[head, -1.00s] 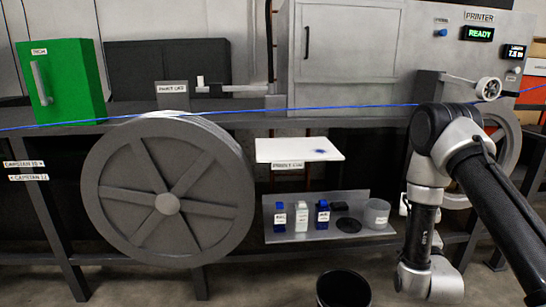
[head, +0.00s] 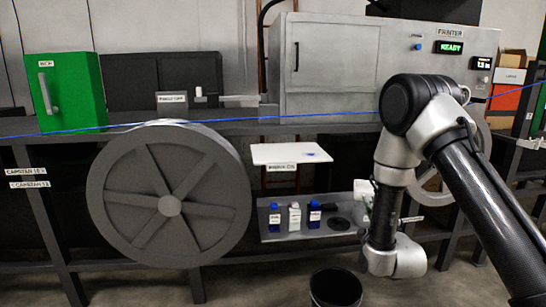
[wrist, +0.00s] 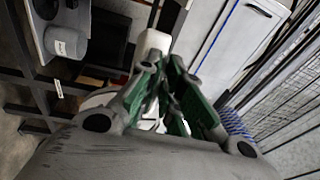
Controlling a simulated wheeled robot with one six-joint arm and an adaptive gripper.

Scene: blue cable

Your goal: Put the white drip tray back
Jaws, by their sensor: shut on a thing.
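A flat white tray (head: 280,153) with a blue stain near its right end sits level above the lower shelf, under the machine bench. It looks like the drip tray. My gripper (wrist: 163,64) has its green-padded fingers closed around a white thing (wrist: 152,43) at their tips. Fingers hide much of it, and I cannot tell what it is. In the head view a white block-like thing (head: 362,188) shows beside my forearm, right of the tray and apart from it. My arm hides most of the gripper there.
Blue and white bottles (head: 294,217) stand on the lower shelf (head: 285,232). A grey cup (wrist: 66,43) shows in the wrist view. A large grey wheel (head: 170,207) is left of the tray. A blue cable (head: 75,131) crosses above. A black bin (head: 335,288) is on the floor.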

